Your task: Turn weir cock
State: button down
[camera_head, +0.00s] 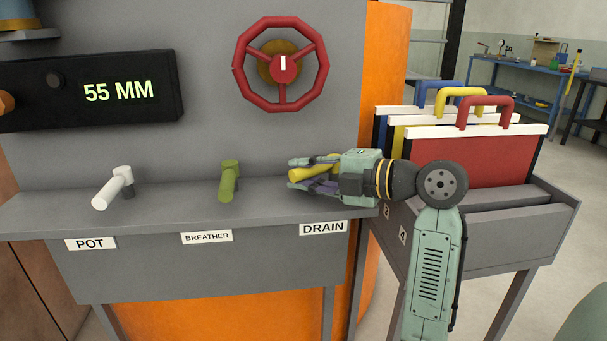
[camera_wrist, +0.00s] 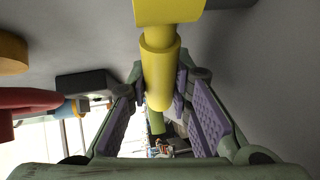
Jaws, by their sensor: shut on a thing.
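Three cocks stand in a row on the grey ledge: a white one (camera_head: 112,188) above the POT label (camera_head: 90,243), a green one (camera_head: 229,181) above BREATHER (camera_head: 207,237), and a yellow one (camera_head: 318,172) above DRAIN (camera_head: 323,228). I see no label reading weir. My gripper (camera_head: 294,169) comes in from the right and is shut on the yellow cock's handle. In the wrist view the yellow handle (camera_wrist: 161,70) sits between the purple finger pads. The fingers partly hide the handle in the head view.
A red handwheel (camera_head: 283,87) is on the panel above. A black display (camera_head: 120,91) reads 55 MM. To the right, a grey rack (camera_head: 475,235) holds red, yellow and blue handled boards (camera_head: 475,158), close behind my wrist. The ledge (camera_head: 170,205) between cocks is clear.

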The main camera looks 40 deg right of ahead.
jog(key=c, duration=1.4)
grip_release()
jog(key=shift+c, duration=0.2)
jog(key=shift+s+d, duration=0.1)
jog(key=v, duration=1.1)
jog(key=shift+s, duration=0.4)
jog(key=shift+r, duration=0.1)
